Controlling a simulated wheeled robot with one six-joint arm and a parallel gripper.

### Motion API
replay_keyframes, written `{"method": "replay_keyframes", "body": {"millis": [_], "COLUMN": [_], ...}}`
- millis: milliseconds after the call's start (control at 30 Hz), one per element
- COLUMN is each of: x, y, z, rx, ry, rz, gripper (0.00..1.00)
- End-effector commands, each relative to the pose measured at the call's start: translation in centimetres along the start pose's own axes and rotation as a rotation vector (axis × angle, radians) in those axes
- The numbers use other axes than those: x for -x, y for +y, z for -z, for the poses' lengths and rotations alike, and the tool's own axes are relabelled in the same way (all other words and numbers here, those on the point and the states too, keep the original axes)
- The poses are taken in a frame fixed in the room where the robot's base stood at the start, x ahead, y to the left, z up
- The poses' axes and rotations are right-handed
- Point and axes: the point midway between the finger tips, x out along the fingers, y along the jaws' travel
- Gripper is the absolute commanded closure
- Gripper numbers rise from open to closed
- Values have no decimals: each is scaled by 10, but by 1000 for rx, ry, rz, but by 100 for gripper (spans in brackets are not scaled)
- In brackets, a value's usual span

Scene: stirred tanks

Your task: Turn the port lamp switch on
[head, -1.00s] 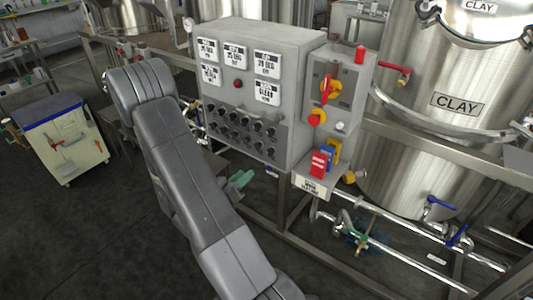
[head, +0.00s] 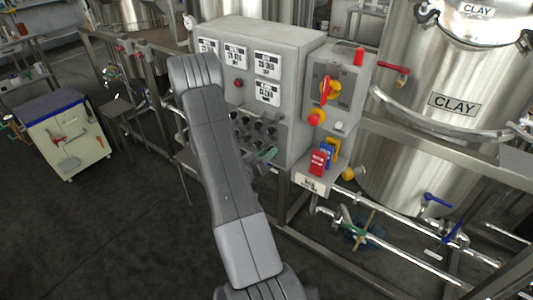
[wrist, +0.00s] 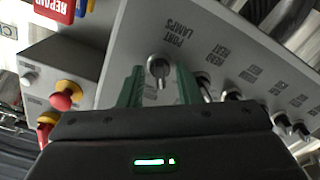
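The port lamp switch (wrist: 158,68) is a metal toggle on a grey panel, beside the printed label "PORT LAMPS" (wrist: 182,52) in the wrist view. My gripper (wrist: 158,86) is open, with its green fingers on either side of the switch in the picture. I see nothing gripped, and cannot tell whether a finger touches the switch. In the head view my gripper (head: 268,155) is at the lower right of the cabinet's switch panel (head: 284,130). My arm hides part of that panel, and I cannot pick out the port lamp switch there.
More toggles (wrist: 234,95) stand in a row beside the port lamp switch. A grey box with a red-and-yellow handle (head: 328,90) is right of the cabinet (head: 300,60). Red and blue tags (head: 319,162) hang below it. A steel frame rail (head: 440,155) runs to the right.

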Motion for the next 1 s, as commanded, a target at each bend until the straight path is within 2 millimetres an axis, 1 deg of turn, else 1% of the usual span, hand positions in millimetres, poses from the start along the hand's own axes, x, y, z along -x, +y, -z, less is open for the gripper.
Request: {"method": "replay_keyframes", "body": {"millis": [100,133,267,300,500,667,867,1000], "x": [0,0,0,0,0,0,0,0], "y": [0,0,0,0,-1,-2,-3,-4], "z": [0,0,0,0,-1,-2,-5,-6], "rx": [0,0,0,0,-9,-53,-173,-295], "ry": [0,0,0,0,0,1,3,4], "rz": [0,0,0,0,0,0,-1,0], "gripper": [69,71,97,100,100,100,100,100]}}
